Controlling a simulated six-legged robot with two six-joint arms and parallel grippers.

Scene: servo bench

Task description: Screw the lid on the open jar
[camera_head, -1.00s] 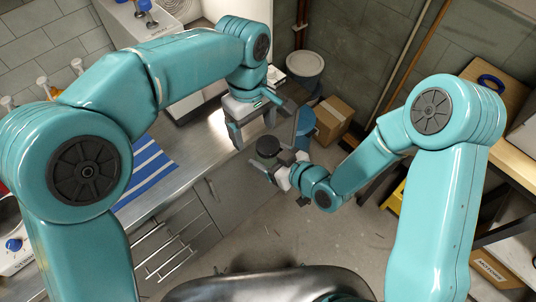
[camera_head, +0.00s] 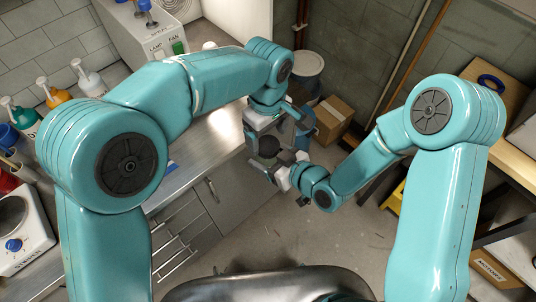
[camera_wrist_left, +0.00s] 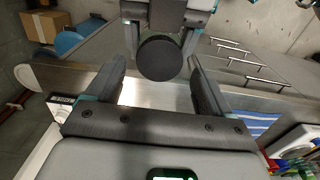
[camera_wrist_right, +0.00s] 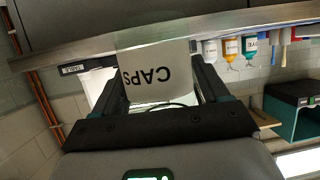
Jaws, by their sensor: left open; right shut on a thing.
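My right gripper (camera_head: 274,165) is shut on a pale, see-through jar (camera_wrist_right: 157,76) with a white label reading CAPS, upside down in the right wrist view. A dark round disc, seemingly the lid (camera_head: 268,147), is at the jar's top. The lid (camera_wrist_left: 158,58) also shows in the left wrist view, just beyond the open fingers. Whether it sits level or is threaded I cannot tell. My left gripper (camera_head: 276,133) is open and empty, close to the lid, with its fingers apart from it as far as I see. The jar's body is mostly hidden in the head view.
The steel bench (camera_head: 215,150) lies left of the grippers, with drawers below. Pump bottles (camera_head: 58,92) and a hot plate (camera_head: 22,235) stand at the far left. A cardboard box (camera_head: 333,119) and a blue bin (camera_head: 304,127) are on the floor behind.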

